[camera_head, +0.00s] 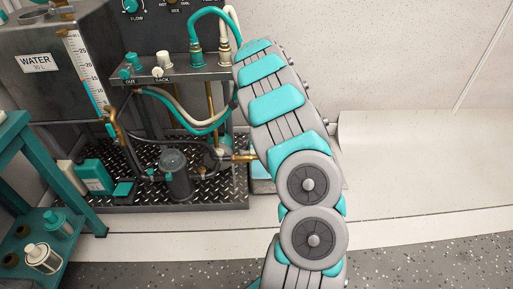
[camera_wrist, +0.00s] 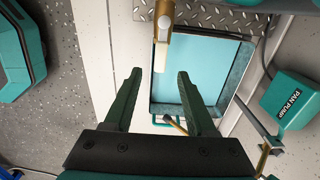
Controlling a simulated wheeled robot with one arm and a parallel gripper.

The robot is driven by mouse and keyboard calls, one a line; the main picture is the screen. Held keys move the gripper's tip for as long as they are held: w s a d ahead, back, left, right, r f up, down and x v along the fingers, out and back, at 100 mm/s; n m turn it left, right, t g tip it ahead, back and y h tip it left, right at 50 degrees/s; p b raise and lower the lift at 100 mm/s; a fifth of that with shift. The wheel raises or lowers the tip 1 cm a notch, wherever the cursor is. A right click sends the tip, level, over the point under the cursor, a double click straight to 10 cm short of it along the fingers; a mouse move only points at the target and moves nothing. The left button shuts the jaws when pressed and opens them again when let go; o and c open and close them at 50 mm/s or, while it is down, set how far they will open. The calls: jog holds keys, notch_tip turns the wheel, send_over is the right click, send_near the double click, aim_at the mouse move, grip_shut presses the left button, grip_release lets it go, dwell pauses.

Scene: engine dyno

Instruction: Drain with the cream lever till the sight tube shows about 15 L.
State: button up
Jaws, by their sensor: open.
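In the wrist view a brass valve (camera_wrist: 165,14) carries a cream lever (camera_wrist: 161,56) that points down toward my gripper. My gripper (camera_wrist: 159,74) is open, and the lever's end appears between its two fingertips; I cannot tell whether they touch. The brass valve shows in the head view (camera_head: 243,157) left of my arm, which hides the gripper there. The WATER tank (camera_head: 40,80) at the left has a sight tube (camera_head: 87,75) with a scale. Blue shows along its lower part, but the exact level is too small to read surely.
A pan (camera_wrist: 240,60) with light blue liquid lies below the valve. A teal PAN PUMP box (camera_wrist: 291,98) is at its right. In the head view a teal cart (camera_head: 12,130) stands left, and a panel with knobs and hoses (camera_head: 200,70) is behind. The right floor is clear.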

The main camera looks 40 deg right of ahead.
aim_at(252, 152)
notch_tip(252, 152, down, 7)
jog(key=shift+d, duration=0.1)
dwell(0.3)
grip_shut()
dwell(1.3)
